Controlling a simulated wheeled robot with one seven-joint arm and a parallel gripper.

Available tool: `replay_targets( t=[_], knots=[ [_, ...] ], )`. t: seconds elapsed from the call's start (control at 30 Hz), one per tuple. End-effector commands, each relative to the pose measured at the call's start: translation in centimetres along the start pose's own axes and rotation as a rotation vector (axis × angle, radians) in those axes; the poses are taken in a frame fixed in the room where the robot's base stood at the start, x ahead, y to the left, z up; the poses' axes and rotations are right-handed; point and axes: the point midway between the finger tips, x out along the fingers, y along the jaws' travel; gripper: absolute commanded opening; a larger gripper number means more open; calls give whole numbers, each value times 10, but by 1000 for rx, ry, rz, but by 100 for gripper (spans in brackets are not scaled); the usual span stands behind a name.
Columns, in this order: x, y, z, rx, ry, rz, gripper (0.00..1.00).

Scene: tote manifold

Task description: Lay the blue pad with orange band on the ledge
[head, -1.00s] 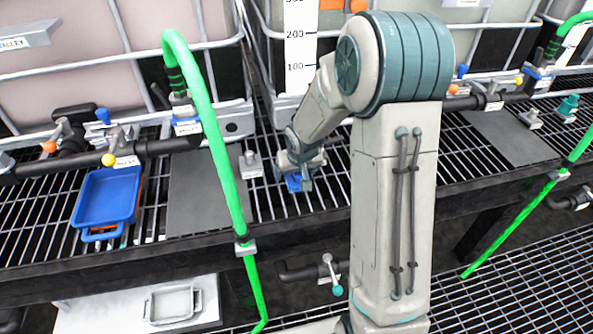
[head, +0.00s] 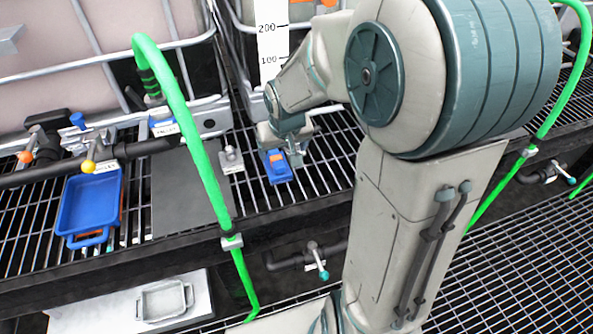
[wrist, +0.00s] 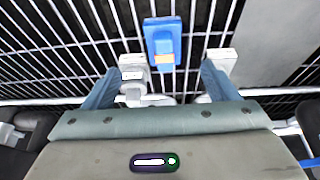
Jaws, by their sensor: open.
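The blue pad (head: 279,168) lies on the metal grating in the head view, its orange band partly visible near its upper end. My gripper (head: 291,146) is just above and behind the pad in the head view. In the wrist view my gripper (wrist: 177,72) has its two pale fingertips wide apart with nothing held between them. I cannot tell for sure which surface is the ledge; a flat grey plate (head: 185,190) lies on the grating to the left.
A blue tray (head: 66,205) sits at the left. A grey clamp (head: 231,158) stands beside the pad. Black pipes with valves run behind. A small grey tray (head: 165,300) rests on a white surface below.

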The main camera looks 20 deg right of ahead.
Motion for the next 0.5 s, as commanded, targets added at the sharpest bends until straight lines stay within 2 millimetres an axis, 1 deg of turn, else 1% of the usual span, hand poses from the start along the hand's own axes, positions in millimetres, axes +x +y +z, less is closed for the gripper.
replay_targets(
  t=[0.03, 0.1, 0.17, 0.2, 0.3, 0.4, 0.5],
  knots=[
    [-16, 0, 11, -5, -7, 13, 80],
    [-37, 0, 31, -8, -28, 27, 80],
    [-54, 1, 50, -5, -48, 32, 80],
    [-65, 1, 63, -3, -61, 32, 80],
    [-87, 1, 94, 3, -91, 21, 80],
    [-103, -1, 120, 8, -116, 0, 80],
    [-112, -2, 139, 10, -136, -20, 80]
  ],
)
